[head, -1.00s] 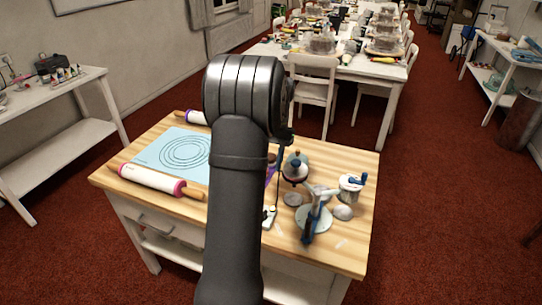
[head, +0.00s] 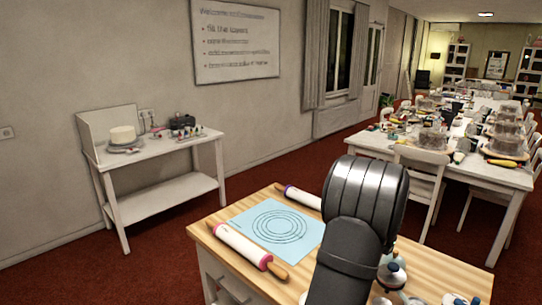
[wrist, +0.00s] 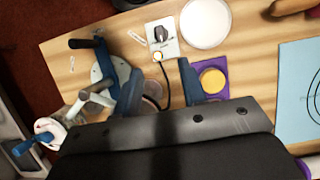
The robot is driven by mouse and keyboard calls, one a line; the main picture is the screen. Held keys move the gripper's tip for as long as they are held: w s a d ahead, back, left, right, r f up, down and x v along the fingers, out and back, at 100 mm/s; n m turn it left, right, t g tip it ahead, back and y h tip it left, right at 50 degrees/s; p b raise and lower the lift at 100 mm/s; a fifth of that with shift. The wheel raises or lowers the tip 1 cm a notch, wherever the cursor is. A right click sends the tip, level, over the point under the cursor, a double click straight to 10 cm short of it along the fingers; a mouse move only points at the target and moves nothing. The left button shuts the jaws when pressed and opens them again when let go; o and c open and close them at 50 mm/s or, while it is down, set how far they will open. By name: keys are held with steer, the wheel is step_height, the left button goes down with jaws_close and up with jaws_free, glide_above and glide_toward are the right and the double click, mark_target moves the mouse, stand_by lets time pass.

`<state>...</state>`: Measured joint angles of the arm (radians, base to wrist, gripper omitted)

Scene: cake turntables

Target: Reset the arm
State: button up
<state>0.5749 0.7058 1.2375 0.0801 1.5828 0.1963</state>
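My gripper (wrist: 160,88) shows in the wrist view as a dark body with two blue fingers standing apart. It is open, with nothing visibly held. It is above the wooden work table (wrist: 70,65). A black cable and a small white plate with a dark knob (wrist: 160,36) show between and beyond the fingers. In the head view my arm rises in front of the table (head: 215,226) and hides part of it. My gripper is hidden there.
Near my gripper are a clamp-like tool with a black handle (wrist: 85,43), a crank device (wrist: 48,130) and a yellow disc on purple (wrist: 212,80). A rolling pin (head: 245,245) and blue mat (head: 254,222) lie left of my arm. A side table (head: 160,147) stands against the wall.

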steer(key=x, duration=1.4)
steer(key=shift+f, duration=0.15)
steer(key=v, duration=1.7)
steer(key=x, duration=1.7)
steer(key=n+h, duration=0.1)
steer(key=n, duration=0.1)
steer(key=n+g, duration=0.1)
steer(key=n, duration=0.2)
steer(key=shift+a+n+h, duration=0.2)
steer(key=shift+n+h, duration=0.1)
steer(key=shift+h, duration=0.1)
steer(key=n+h, duration=0.1)
steer(key=n, duration=0.2)
steer(key=n+h, duration=0.1)
steer(key=n, duration=0.2)
steer(key=shift+a+n+h, duration=0.15)
steer(key=shift+n+h, duration=0.15)
steer(key=shift+v, duration=1.95)
